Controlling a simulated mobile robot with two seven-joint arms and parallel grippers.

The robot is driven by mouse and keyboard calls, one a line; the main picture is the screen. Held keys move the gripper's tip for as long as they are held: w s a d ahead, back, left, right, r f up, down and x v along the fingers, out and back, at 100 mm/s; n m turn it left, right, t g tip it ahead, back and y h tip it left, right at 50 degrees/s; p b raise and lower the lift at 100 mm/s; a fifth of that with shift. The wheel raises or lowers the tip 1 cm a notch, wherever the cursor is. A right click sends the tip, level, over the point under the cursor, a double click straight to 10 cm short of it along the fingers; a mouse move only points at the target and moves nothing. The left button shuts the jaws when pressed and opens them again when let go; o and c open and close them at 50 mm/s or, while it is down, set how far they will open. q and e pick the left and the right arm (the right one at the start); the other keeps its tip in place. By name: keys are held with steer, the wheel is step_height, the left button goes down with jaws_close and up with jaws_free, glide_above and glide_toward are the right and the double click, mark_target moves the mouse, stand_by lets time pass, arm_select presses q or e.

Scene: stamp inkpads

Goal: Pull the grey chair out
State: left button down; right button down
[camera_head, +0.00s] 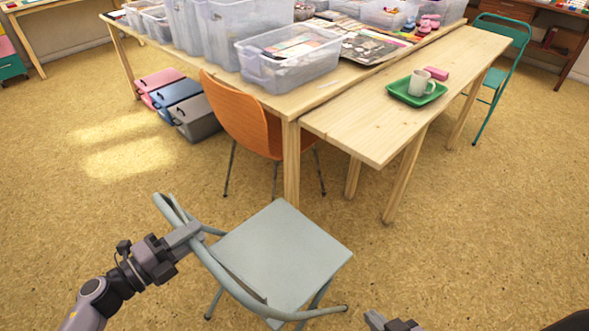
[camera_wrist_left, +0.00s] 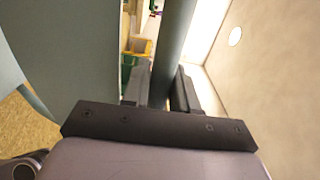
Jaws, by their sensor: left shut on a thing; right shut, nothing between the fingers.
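The grey chair (camera_head: 283,255) stands on the open floor in front of the tables, its seat clear of them and its backrest toward me on the left. My left gripper (camera_head: 190,233) is shut on the tube of its backrest. In the left wrist view the tube (camera_wrist_left: 174,50) passes between the two fingers of the left gripper (camera_wrist_left: 166,90), and the backrest panel (camera_wrist_left: 60,50) fills the left side. My right gripper (camera_head: 385,322) is low at the bottom edge of the head view, shut and empty, apart from the chair.
An orange chair (camera_head: 238,115) is tucked under the table (camera_head: 280,103) behind. Storage cases (camera_head: 195,118) stand under the table at left. The floor around the grey chair is free.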

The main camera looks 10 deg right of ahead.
arm_select(q)
steer(key=shift+w+d+r, duration=0.1)
steer(key=shift+w+r, duration=0.1)
steer(key=shift+r, duration=0.2)
steer(key=shift+s+f+b, duration=0.2)
steer(key=shift+f+b, duration=0.7)
steer(key=shift+b, duration=0.15)
steer(key=shift+s+f+b, duration=0.3)
steer(key=shift+s+f, duration=0.05)
steer(key=shift+f, duration=0.3)
steer(key=c, duration=1.1)
jaws_free()
steer(key=shift+o, duration=1.3)
steer(key=shift+w+f, duration=0.15)
steer(key=shift+w, duration=0.05)
steer(key=shift+d, duration=0.1)
steer(key=p+v, duration=0.1)
steer(key=v, duration=1.1)
steer(key=shift+r, duration=0.25)
